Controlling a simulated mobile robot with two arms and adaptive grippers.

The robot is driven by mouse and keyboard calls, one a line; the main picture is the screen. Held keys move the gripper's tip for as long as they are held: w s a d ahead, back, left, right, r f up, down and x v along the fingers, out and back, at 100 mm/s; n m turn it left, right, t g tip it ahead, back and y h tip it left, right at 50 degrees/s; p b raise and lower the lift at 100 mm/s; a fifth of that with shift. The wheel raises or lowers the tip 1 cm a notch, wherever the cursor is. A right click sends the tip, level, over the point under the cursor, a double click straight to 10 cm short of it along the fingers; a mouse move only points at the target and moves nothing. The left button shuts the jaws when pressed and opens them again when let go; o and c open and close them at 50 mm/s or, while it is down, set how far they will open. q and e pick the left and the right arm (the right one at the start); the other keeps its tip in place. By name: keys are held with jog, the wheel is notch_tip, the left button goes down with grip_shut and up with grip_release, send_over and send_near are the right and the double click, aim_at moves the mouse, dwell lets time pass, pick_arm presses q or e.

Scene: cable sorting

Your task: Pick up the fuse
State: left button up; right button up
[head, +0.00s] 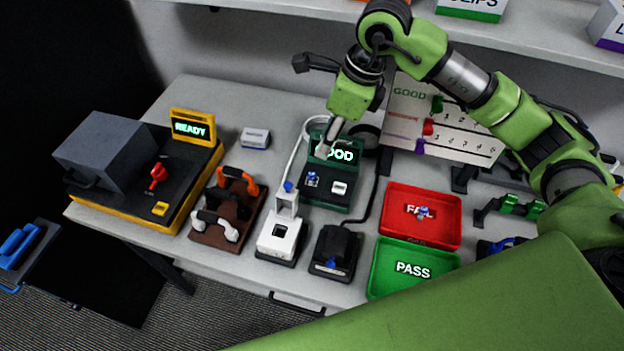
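A small blue and whitish piece that looks like a fuse (312,178) sits on the dark green tester (324,192), whose screen reads GOOD. A similar small blue piece (423,213) lies in the red FAIL tray (452,238). The pieces are too small to tell their exact type. My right gripper (326,146) points down over the back of the tester, in front of part of its screen and apart from the fuse. Its fingers are seen edge-on, so their opening is unclear. My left gripper is not in view.
A green PASS tray (378,284) stands before the red one. A white device (278,240), a black device (336,248) and a brown tool holder (214,232) crowd the front. A yellow-black READY machine (188,178) stands left. A whiteboard (408,110) stands behind.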

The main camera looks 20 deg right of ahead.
jog(key=p, duration=0.1)
send_over(313, 174)
jog(key=d, duration=0.1)
jog(key=f, duration=0.6)
jog(key=shift+s+d, duration=0.1)
jog(key=shift+d, duration=0.1)
jog(key=shift+a+f+p, duration=0.1)
jog(key=shift+f+p, duration=0.2)
jog(key=shift+p, duration=0.05)
jog(key=x, duration=0.1)
jog(key=p+x, duration=0.2)
jog(key=x, duration=0.1)
jog(key=shift+s+f, duration=0.2)
jog(key=shift+s, duration=0.1)
jog(key=shift+a+f, duration=0.1)
jog(key=shift+f, duration=0.2)
grip_shut()
